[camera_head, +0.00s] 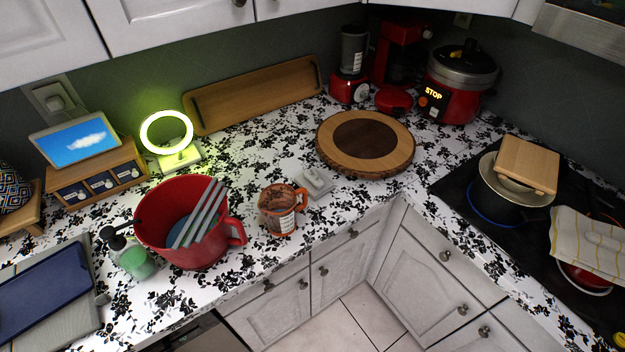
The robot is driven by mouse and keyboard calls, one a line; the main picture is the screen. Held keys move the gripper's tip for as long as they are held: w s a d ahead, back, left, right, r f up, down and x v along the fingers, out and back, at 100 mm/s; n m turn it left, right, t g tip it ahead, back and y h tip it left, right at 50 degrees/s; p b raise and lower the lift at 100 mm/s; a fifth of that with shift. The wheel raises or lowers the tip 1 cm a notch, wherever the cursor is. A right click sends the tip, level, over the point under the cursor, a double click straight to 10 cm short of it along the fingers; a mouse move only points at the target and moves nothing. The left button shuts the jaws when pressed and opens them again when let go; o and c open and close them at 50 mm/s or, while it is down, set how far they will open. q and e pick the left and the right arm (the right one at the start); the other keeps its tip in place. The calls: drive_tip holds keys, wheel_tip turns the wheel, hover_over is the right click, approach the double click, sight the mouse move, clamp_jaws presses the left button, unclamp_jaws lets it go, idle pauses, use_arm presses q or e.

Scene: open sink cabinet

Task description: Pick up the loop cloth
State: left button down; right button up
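A pale cloth with thin yellow stripes (590,243) lies at the right edge of the head view, over the cooktop. It is the only cloth I can make out, but I cannot tell for sure that it is the loop cloth. It is draped over a red pan (584,280), hiding most of it, and a rounded bump shows in its middle.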

idle(0.4)
use_arm(q)
drive_tip(key=c, duration=0.7)
unclamp_jaws()
